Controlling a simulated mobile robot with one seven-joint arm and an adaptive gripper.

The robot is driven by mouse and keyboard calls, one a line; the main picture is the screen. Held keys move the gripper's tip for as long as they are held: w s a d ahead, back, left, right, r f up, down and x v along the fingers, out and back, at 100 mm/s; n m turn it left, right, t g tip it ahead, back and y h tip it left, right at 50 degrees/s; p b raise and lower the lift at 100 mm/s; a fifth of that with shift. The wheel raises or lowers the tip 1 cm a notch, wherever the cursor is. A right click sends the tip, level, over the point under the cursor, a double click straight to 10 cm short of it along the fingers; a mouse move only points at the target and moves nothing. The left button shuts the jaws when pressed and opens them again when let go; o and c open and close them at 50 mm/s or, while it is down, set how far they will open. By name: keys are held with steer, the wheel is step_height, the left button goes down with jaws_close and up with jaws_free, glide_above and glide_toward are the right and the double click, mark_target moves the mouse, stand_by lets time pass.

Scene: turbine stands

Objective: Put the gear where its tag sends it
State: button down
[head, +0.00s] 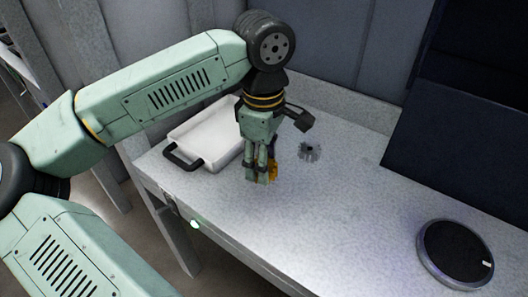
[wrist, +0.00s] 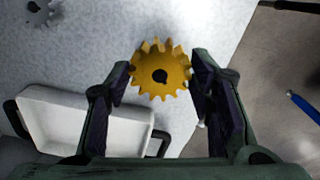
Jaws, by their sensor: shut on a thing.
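My gripper (head: 262,178) is shut on a yellow gear (wrist: 160,72), with one finger on each side of its toothed rim. The gear has a dark centre hole and faces the camera in the wrist view. In the head view only an orange-yellow part of the gear (head: 273,169) shows beside the fingers, over the bench. I cannot make out a tag on it. A white tray (head: 207,131) with dark handles sits on the bench just left of my gripper. It also shows at lower left in the wrist view (wrist: 84,118).
A small grey gear (head: 310,152) lies on the bench (head: 350,215) right of my gripper. A round dark disc with a metal rim (head: 456,252) sits at the right. A dark sloped panel (head: 460,150) stands behind it. The bench middle is clear.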

step_height(320, 180, down, 8)
steer(key=b, duration=0.5)
steer(key=shift+r, duration=0.25)
steer(key=shift+f+b, duration=0.3)
steer(key=shift+b, duration=0.05)
steer(key=c, duration=0.7)
jaws_free()
steer(key=shift+o, duration=1)
steer(key=shift+r, duration=0.1)
steer(key=shift+r+p, duration=1.95)
steer(key=shift+r, duration=1.5)
steer(key=shift+s, duration=0.1)
